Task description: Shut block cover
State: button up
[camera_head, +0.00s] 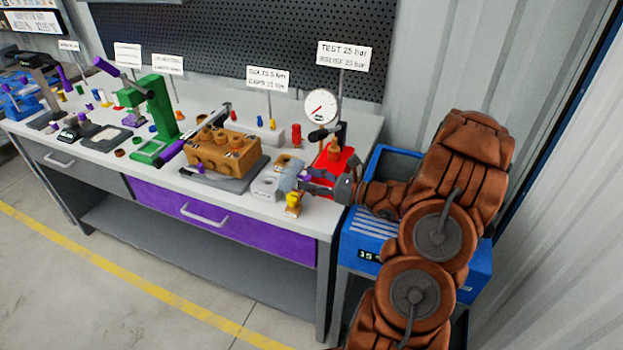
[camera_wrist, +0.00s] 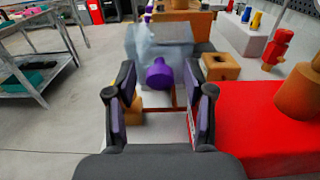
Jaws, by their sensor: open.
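A pale grey block (camera_head: 265,184) sits at the right part of the bench, with a grey, see-through cover (camera_head: 286,178) at its right side. In the wrist view the cover (camera_wrist: 143,45) is hazy and stands in front of a grey body; its exact angle is hard to tell. A purple knob (camera_wrist: 160,73) points toward me from the cover. My gripper (camera_wrist: 160,108) is open, with dark, purple-padded fingers on either side of the view. The knob appears between them, just beyond the fingertips. In the head view my gripper (camera_head: 318,180) is at the cover's right, its fingers partly hidden.
A red tray (camera_wrist: 265,125) holding an orange-brown part lies close on my right. A brown pump block (camera_head: 222,152) is left of the grey block. A yellow fitting (camera_head: 293,204) stands at the front edge. A gauge (camera_head: 321,105) rises behind.

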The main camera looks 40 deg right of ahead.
grip_shut()
jog(key=shift+r, duration=0.1)
dwell(0.5)
jog(key=shift+w+a+r+g+h+p, duration=0.15)
jog(key=shift+w+r+g+h+p, duration=0.15)
jog(key=shift+r+g+p, duration=0.3)
jog(key=shift+w+a+r+g+h+p, duration=0.2)
jog(key=shift+r+g+h+p, duration=0.25)
jog(key=shift+p, duration=0.45)
jog(key=shift+f, duration=0.1)
grip_release()
jog(key=shift+d, duration=0.1)
